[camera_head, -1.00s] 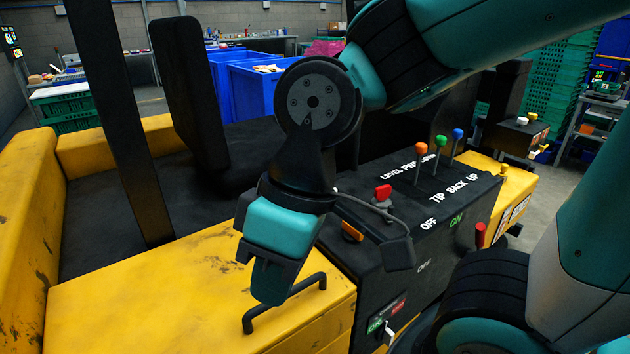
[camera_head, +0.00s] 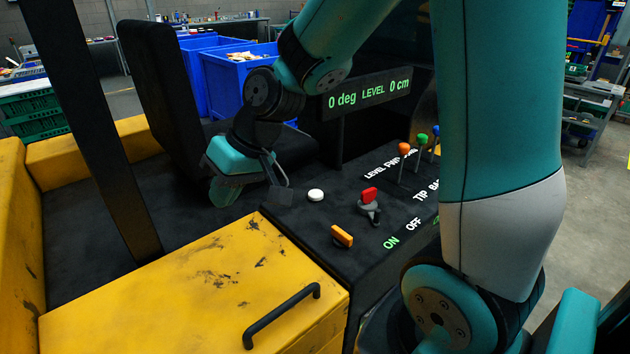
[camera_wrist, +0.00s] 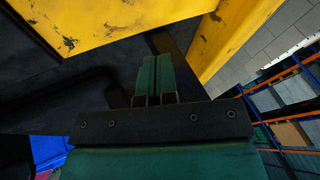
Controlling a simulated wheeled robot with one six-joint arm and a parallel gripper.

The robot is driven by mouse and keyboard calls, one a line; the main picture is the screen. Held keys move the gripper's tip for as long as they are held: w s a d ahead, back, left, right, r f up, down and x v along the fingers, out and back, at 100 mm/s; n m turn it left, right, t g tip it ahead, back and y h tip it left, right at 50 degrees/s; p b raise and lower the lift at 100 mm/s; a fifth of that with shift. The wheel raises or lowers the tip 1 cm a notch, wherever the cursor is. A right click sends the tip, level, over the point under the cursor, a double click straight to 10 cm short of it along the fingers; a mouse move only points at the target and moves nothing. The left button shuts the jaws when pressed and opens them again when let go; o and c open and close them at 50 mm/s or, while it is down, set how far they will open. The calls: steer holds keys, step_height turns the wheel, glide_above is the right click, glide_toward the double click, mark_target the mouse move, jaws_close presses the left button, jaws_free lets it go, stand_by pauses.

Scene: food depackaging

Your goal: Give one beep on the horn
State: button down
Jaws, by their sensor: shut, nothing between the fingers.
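A small white round button (camera_head: 316,195) is on the black console, left of a red knob (camera_head: 369,195). No label saying horn is readable, so I cannot tell if this button is the horn. My gripper (camera_head: 222,194) is left of the button and apart from it, over the black floor beside the seat. In the wrist view its two green fingers (camera_wrist: 156,72) lie together, shut and empty, with dark floor and yellow bodywork beyond. The button does not show in the wrist view.
An orange switch (camera_head: 342,235) and levers with orange (camera_head: 404,149), green and blue knobs are on the console. A display (camera_head: 370,94) reads 0 deg LEVEL 0 cm. A black seat back (camera_head: 165,85), dark post (camera_head: 85,130) and yellow lid with handle (camera_head: 282,316) stand close by.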

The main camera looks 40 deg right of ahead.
steer(key=w+d+m+t+p, duration=0.3)
steer(key=w+d+m, duration=0.1)
steer(key=w+d, duration=0.5)
steer(key=m+t+h+p, duration=0.3)
steer(key=m+h+p, duration=0.2)
steer(key=m, duration=0.1)
glide_above(318, 193)
step_height(318, 193, down, 8)
steer(key=shift+f, duration=0.1)
steer(key=shift+f, duration=0.1)
step_height(318, 193, down, 8)
steer(key=b, duration=0.5)
steer(key=shift+w+f+b, duration=0.1)
steer(key=shift+f+b, duration=0.25)
steer(key=shift+b, duration=0.1)
steer(key=shift+f+b, duration=0.4)
steer(key=shift+b, duration=0.1)
